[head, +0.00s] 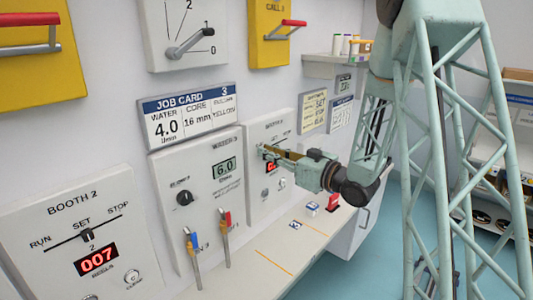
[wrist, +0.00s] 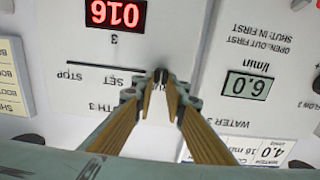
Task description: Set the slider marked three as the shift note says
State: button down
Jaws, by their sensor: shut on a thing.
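The Booth 3 panel (head: 258,200) is on the wall. Its slider track (wrist: 105,66), seen upside down in the wrist view, runs from STOP past SET to the RUN end, with a 3 and a red 016 display (wrist: 115,14) nearby. The slider's dark knob (wrist: 160,75) is at the RUN end. My gripper (wrist: 160,92) is shut on this knob, one finger on each side; in the head view my gripper (head: 265,149) covers the knob. The yellow note (head: 314,110) is on the wall to the right; its writing is too small to read.
The Booth 2 panel (head: 60,225) has its own slider and a red 007 display. The Water 3 panel (head: 190,170) reads 6.0, beside a job card (head: 188,115) showing Water 4.0. Red and blue valve levers (head: 193,245) stand below. Small items lie on the ledge (head: 290,235).

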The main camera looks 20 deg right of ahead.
jog(key=c, duration=2.6)
grip_release()
jog(key=shift+s+a, duration=0.15)
jog(key=shift+a, duration=0.1)
jog(key=shift+d, duration=0.2)
jog(key=v, duration=1.2)
jog(key=shift+a, duration=0.15)
